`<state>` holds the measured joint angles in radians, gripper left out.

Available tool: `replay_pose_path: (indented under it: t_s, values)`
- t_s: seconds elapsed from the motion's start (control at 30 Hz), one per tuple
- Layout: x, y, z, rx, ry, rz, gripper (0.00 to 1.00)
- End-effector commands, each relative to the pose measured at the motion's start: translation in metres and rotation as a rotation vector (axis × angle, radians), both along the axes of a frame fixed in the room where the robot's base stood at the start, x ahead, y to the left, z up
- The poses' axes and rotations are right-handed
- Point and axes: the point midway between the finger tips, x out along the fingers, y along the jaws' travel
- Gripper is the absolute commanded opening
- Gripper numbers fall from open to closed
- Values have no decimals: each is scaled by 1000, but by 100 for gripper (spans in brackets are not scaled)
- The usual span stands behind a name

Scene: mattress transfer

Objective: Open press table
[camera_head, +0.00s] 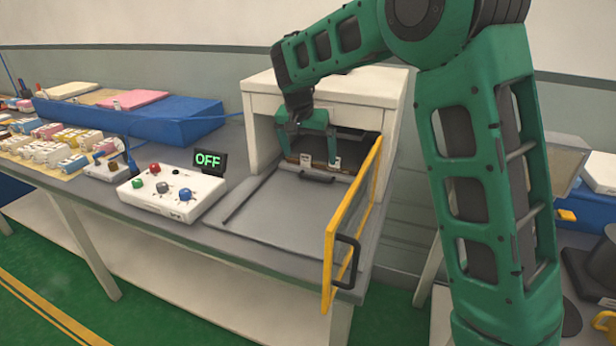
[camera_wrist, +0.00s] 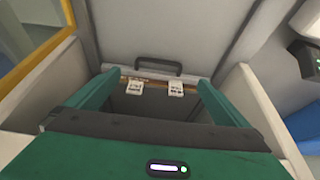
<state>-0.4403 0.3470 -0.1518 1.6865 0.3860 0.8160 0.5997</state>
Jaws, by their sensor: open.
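The press is a white box (camera_head: 262,90) on the grey workbench, with its yellow-framed door (camera_head: 330,250) swung open to the right. The press table's front edge, with a dark handle (camera_head: 318,178), shows low in the box opening. The handle also shows in the wrist view (camera_wrist: 158,66). My gripper (camera_head: 311,161) is in the opening, pointing down just behind the handle, with its fingers apart. In the wrist view my gripper (camera_wrist: 157,88) has nothing clearly held between its fingers. Two small white pieces (camera_wrist: 135,86) show between them. Contact with the handle cannot be told.
A flat grey surface (camera_head: 285,215) in front of the opening is clear. The open door stands at its right edge. A control box (camera_head: 175,195) with buttons and an "OFF" display (camera_head: 209,161) is to the left. A blue tray (camera_head: 150,122) stands behind it.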

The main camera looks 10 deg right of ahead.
Motion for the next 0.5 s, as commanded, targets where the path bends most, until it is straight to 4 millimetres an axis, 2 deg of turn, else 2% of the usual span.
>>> replay_pose_path:
  t_s: [0.17, 0.5]
  values:
    - [5, -10, -18, -3, 4, -15, 100]
    - [23, -25, -73, -2, 4, -16, 100]
